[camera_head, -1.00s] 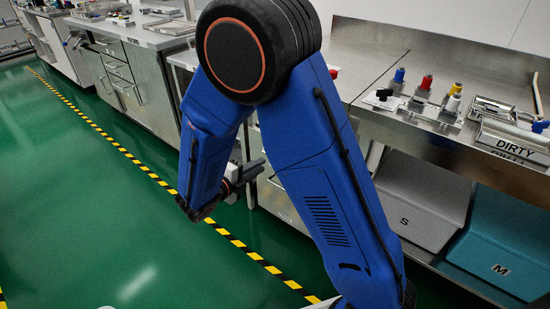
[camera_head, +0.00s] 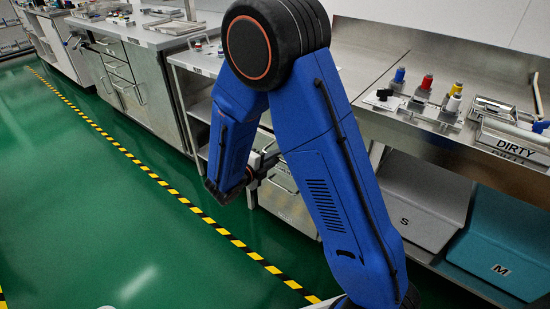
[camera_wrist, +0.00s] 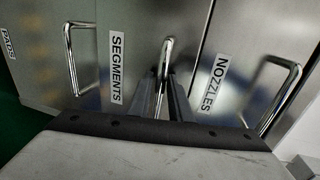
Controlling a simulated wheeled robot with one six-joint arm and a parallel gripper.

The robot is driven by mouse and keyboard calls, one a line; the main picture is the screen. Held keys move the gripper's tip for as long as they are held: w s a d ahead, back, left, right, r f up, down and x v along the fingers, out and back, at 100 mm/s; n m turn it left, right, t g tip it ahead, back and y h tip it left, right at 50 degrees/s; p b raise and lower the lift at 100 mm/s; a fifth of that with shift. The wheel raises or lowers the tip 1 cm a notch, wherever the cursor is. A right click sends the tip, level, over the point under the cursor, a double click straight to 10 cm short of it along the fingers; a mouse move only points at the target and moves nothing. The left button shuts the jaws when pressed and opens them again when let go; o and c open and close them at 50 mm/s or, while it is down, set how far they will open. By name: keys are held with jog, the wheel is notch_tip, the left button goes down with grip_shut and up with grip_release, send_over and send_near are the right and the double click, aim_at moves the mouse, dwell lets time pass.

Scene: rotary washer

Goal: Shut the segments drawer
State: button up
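In the wrist view the segments drawer (camera_wrist: 133,40) is the middle metal front, with a white SEGMENTS label (camera_wrist: 116,68) and an upright-looking bar handle (camera_wrist: 167,48). My gripper (camera_wrist: 161,82) is at this handle, its two dark fingers apart, one on each side of the bar as seen here. I cannot tell whether they touch it. In the head view my gripper (camera_head: 264,166) is low beside the bench's drawer fronts, partly hidden by my blue arm. How far the segments drawer stands out cannot be told.
The NOZZLES drawer (camera_wrist: 245,50) is to the right and the PADS drawer (camera_wrist: 40,50) to the left, each with a handle. A steel counter (camera_head: 370,75) runs above, with grey and teal bins (camera_head: 425,200) below. Green floor (camera_head: 120,210) is clear on the left.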

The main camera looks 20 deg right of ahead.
grip_shut()
jog(key=shift+d, duration=0.1)
jog(key=x, duration=0.3)
jog(key=shift+w+r, duration=0.1)
jog(key=shift+r, duration=0.25)
grip_release()
jog(key=shift+d, duration=0.1)
